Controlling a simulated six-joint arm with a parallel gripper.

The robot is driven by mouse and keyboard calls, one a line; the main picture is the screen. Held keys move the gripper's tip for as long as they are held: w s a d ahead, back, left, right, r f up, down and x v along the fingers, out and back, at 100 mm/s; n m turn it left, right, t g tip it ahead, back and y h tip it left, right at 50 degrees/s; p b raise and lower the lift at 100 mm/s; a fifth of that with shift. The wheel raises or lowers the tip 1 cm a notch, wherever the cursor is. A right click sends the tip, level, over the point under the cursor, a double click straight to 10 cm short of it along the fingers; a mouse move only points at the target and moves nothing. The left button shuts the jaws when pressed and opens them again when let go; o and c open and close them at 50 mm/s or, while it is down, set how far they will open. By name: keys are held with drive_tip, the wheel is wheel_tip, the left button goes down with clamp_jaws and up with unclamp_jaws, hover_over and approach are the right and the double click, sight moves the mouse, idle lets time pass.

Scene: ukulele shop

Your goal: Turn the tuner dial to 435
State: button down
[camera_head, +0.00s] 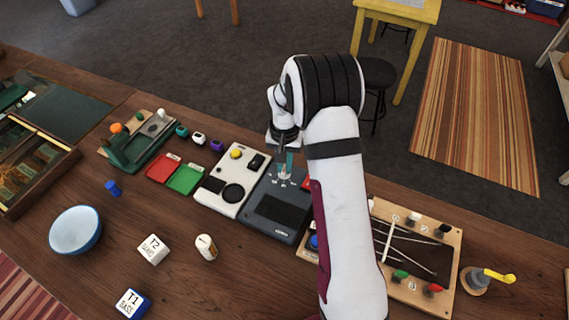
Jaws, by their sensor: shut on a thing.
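The tuner appears to be the dark grey box (275,208) with a black screen, near the middle of the table. Small pale markings show on its upper part around the place where my gripper (286,172) points down. My gripper is shut at the dial, which is hidden behind the fingers and too small to make out. The number the dial is set to cannot be read, and the screen looks dark. My white arm passes over the right side of the tuner and hides part of it.
A white device (232,181) with a yellow button stands against the tuner's left side. Red (162,168) and green (185,179) trays lie further left. A wooden tray (452,275) with pegs is at right. A blue bowl (76,230) and blocks stand in front.

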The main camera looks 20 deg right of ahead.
sight(284, 168)
drive_tip(key=shift+n, duration=0.6)
drive_tip(key=c, duration=0.9)
unclamp_jaws()
drive_tip(key=shift+r, duration=0.15)
wheel_tip(284, 168, up, 16)
drive_tip(key=shift+f, duration=0.2)
